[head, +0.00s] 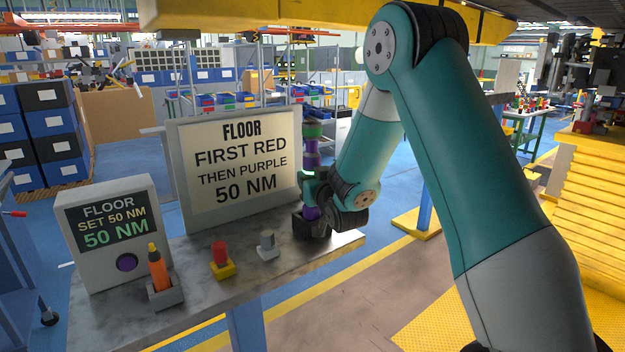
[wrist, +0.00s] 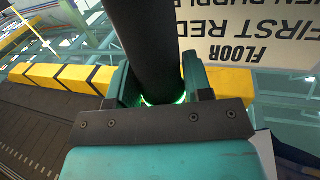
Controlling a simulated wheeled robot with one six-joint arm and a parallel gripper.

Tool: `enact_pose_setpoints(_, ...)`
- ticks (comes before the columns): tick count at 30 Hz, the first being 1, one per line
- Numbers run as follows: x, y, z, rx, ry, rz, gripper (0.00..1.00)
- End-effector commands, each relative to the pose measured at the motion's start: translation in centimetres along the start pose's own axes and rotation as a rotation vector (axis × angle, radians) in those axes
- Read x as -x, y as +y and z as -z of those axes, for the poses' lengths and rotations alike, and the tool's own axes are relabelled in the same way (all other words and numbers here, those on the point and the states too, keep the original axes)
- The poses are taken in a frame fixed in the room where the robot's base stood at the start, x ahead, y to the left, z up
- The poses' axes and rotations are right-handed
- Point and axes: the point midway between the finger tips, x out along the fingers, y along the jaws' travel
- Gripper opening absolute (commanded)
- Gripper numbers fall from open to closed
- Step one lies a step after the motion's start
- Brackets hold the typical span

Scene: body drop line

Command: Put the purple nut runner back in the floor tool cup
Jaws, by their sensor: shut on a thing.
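The purple nut runner (head: 311,160) stands about upright at the right end of the grey bench, with green and dark bands near its top. My gripper (head: 316,190) is shut around its body. Its purple lower end (head: 311,213) shows just below my gripper, at the mouth of a dark cup (head: 311,229) on the bench. Whether it rests in the cup or only above it, I cannot tell. In the wrist view a dark cylindrical body (wrist: 150,50) with a glowing green ring sits between the two fingers of my gripper (wrist: 160,92).
A sign (head: 240,165) reading "first red then purple, 50 NM" stands behind. A display box (head: 118,230) shows 50 NM. An orange tool (head: 158,268) in a grey holder, a red piece (head: 220,252) on a yellow base and a grey piece (head: 267,240) stand along the bench (head: 205,295).

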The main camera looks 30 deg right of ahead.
Motion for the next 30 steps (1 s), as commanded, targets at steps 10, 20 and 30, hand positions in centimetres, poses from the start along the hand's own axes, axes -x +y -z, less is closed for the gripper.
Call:
enact_pose_setpoints(10,-0.1,0.0,-0.1,0.0,0.006,0.0,0.03)
enact_pose_setpoints(20,-0.1,0.0,-0.6,0.0,0.006,0.0,0.03)
enact_pose_setpoints(30,-0.1,0.0,-1.1,0.0,0.006,0.0,0.03)
